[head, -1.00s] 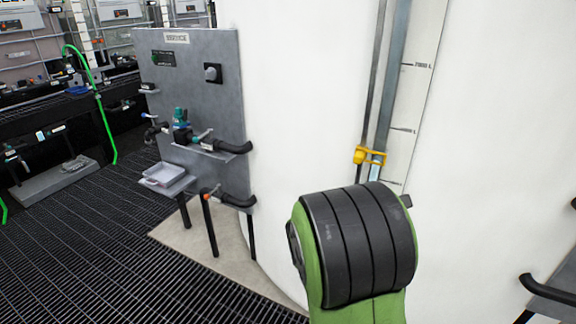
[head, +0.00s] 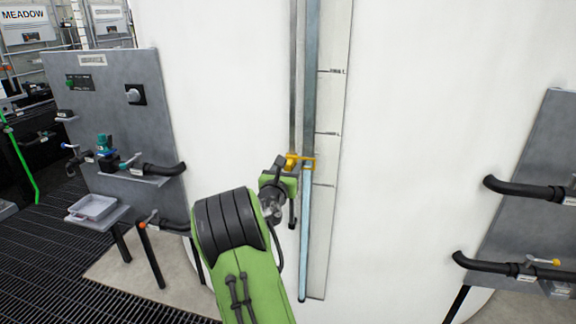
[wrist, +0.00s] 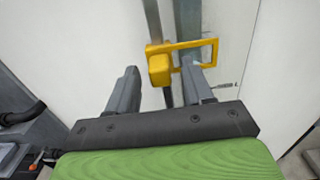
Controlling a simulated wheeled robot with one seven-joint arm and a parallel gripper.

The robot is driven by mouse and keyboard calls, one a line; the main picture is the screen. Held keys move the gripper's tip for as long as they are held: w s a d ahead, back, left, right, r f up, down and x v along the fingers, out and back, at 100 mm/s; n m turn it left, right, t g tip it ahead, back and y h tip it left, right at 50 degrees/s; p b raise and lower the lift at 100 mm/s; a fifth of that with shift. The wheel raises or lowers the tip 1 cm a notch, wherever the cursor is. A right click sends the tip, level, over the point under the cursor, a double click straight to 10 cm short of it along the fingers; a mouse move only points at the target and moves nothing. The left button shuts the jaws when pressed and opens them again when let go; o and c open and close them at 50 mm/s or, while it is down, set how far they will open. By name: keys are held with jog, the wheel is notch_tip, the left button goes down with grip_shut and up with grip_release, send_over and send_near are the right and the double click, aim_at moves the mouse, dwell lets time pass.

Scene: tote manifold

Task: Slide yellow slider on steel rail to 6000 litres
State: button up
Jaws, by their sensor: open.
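The yellow slider (head: 291,160) sits on the steel rail (head: 293,70) on the front of the white tank. In the wrist view the slider (wrist: 160,66) is a yellow block with a rectangular pointer frame reaching right over a blue-grey sight tube. My gripper (wrist: 163,84) is open, with its two grey fingers pointing at the slider, one on each side of the rail (wrist: 153,20). The slider's block is just beyond the fingertips; I cannot tell whether they touch it. The pale scale strip (head: 328,110) right of the rail has small marks; the slider's pointer is between two of them.
A grey service panel (head: 115,120) with valves, pipes and a white tray (head: 92,208) stands left of the tank. Another panel (head: 540,190) with black pipes stands at the right. The tank front (head: 420,100) is clear.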

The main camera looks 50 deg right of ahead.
aim_at(291, 133)
jog(key=x, duration=0.2)
jog(key=shift+w+d, duration=0.1)
jog(key=shift+d, duration=0.15)
grip_shut()
jog(key=shift+r, duration=0.1)
notch_tip(291, 133, up, 8)
jog(key=p, duration=0.9)
jog(key=shift+r, duration=0.25)
grip_release()
jog(key=shift+f, duration=0.1)
